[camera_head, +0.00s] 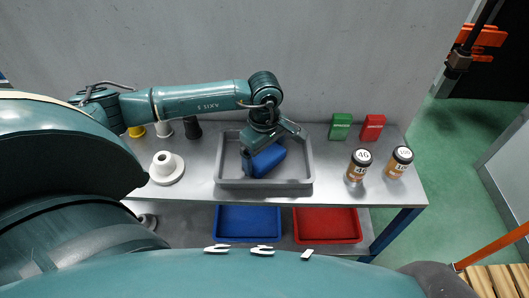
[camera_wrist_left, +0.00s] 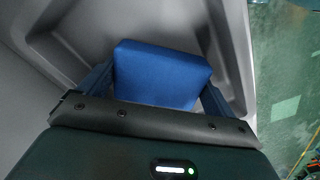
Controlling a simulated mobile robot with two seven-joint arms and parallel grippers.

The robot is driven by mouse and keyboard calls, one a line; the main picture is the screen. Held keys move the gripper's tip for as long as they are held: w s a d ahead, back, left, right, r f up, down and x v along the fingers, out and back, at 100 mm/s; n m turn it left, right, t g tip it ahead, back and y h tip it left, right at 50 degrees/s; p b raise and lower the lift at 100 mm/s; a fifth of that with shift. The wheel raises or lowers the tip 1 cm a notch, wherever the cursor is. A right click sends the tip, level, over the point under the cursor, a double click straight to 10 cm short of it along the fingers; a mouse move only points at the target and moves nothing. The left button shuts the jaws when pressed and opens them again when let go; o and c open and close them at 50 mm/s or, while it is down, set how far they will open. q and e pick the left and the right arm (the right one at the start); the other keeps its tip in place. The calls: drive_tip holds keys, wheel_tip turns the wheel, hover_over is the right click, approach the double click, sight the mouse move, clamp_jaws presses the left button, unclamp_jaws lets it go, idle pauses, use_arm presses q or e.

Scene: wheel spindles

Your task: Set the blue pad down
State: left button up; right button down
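The blue pad (camera_head: 268,161) is inside the grey tray (camera_head: 229,183) on the metal table, tilted in the head view. My left gripper (camera_head: 255,154) reaches down into the tray from above. In the left wrist view the blue pad (camera_wrist_left: 160,75) sits between the two fingers of my left gripper (camera_wrist_left: 155,95), which close on its sides. The pad's underside is hidden, so I cannot tell whether it touches the tray floor. My right gripper is not in view.
A white flanged spindle (camera_head: 165,167) stands left of the tray. Two labelled jars (camera_head: 359,165) (camera_head: 399,161), a green box (camera_head: 340,126) and a red box (camera_head: 373,127) stand right of it. A blue bin (camera_head: 247,223) and red bin (camera_head: 327,225) sit on the lower shelf.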

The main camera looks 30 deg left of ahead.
sight(265, 152)
use_arm(q)
drive_tip(key=shift+o, duration=0.8)
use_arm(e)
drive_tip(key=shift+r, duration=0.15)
use_arm(q)
drive_tip(key=shift+r+p, duration=0.3)
drive_tip(key=shift+p, duration=0.05)
wheel_tip(265, 152, up, 4)
drive_tip(key=shift+w+r+b, duration=0.1)
drive_tip(key=shift+b, duration=0.55)
wheel_tip(265, 152, up, 8)
drive_tip(key=b, duration=0.1)
drive_tip(key=shift+f, duration=0.25)
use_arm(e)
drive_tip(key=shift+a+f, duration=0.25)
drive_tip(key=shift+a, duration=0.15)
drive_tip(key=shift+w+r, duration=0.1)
